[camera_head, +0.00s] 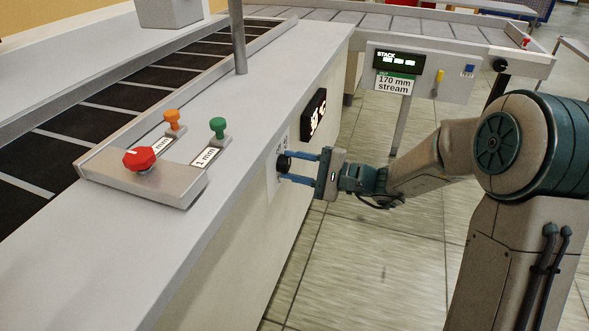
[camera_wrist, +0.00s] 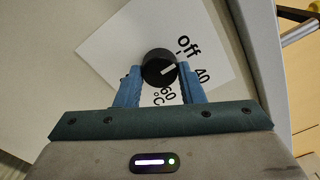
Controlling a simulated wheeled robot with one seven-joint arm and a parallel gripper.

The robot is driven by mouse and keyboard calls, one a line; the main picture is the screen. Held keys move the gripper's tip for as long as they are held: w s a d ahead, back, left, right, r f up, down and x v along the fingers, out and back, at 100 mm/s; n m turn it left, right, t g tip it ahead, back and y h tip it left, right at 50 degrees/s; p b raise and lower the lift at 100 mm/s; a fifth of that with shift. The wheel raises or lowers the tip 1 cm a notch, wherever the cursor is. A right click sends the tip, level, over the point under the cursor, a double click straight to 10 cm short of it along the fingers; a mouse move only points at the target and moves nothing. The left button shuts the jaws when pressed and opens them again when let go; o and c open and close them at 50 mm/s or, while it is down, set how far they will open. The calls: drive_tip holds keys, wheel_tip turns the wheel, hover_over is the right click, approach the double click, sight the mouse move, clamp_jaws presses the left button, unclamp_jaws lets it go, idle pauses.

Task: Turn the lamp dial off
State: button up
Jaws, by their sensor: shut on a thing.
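The lamp dial is a round black knob (camera_wrist: 157,64) on a white label plate (camera_wrist: 108,45) on the side panel of the long counter. The plate reads "off", "40" and "60 °C". The knob's white line points to the right in the wrist view, roughly between "off" and "40". In the head view the knob (camera_head: 283,164) sticks out from the panel. My gripper (camera_head: 288,167) reaches it from the right, with its two blue fingers on either side. In the wrist view my gripper (camera_wrist: 158,76) is shut on the knob, which hides part of the plate.
A lit display (camera_head: 313,115) sits on the panel beside the dial. Another panel (camera_head: 450,76) stands behind. The tiled floor is open beside the counter.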

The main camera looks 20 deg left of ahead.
idle(0.3)
drive_tip(key=o, duration=1)
drive_tip(key=shift+d, duration=0.1)
drive_tip(key=s+d+p, duration=0.1)
drive_tip(key=d+p, duration=0.2)
drive_tip(key=d, duration=1)
drive_tip(key=shift+d, duration=0.35)
